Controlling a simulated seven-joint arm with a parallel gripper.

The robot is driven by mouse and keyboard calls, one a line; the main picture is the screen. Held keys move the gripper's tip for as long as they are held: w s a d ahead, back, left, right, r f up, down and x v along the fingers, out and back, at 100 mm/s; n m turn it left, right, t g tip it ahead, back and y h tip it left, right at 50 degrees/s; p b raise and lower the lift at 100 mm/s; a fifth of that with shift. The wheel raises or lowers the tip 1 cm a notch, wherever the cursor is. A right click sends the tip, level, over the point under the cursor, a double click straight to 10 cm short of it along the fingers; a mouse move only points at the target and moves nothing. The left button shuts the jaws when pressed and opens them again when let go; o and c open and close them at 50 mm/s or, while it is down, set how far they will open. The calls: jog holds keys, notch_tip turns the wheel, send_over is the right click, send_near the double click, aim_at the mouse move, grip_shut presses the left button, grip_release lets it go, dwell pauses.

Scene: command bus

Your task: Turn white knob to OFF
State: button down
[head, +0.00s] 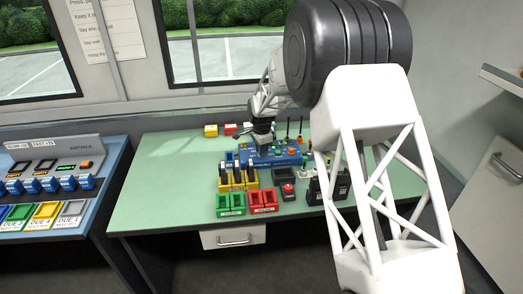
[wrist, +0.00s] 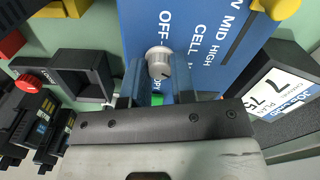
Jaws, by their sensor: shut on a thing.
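The white knob (wrist: 159,62) stands on the blue panel (wrist: 210,45) in the wrist view. The word OFF is printed beside it, with CELL to its right. My gripper (wrist: 156,80) has one finger on each side of the knob and is shut on it. A small dark mark shows on the knob's lower right, but I cannot tell its exact setting. In the head view my gripper (head: 263,137) is over the back left of the blue panel (head: 280,157), and it hides the knob there.
In the wrist view a yellow knob (wrist: 284,8) is at upper right and a black box with a card (wrist: 280,95) at right. A red button (wrist: 27,82) is at left. Green and red bins (head: 230,204) stand in front on the green table (head: 160,185).

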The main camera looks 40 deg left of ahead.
jog(key=shift+n, duration=0.3)
jog(key=n, duration=1.7)
jog(key=shift+n, duration=0.4)
jog(key=n, duration=0.5)
jog(key=shift+n, duration=0.3)
jog(key=c, duration=0.9)
grip_release()
jog(key=shift+c, duration=0.2)
jog(key=shift+r, duration=0.15)
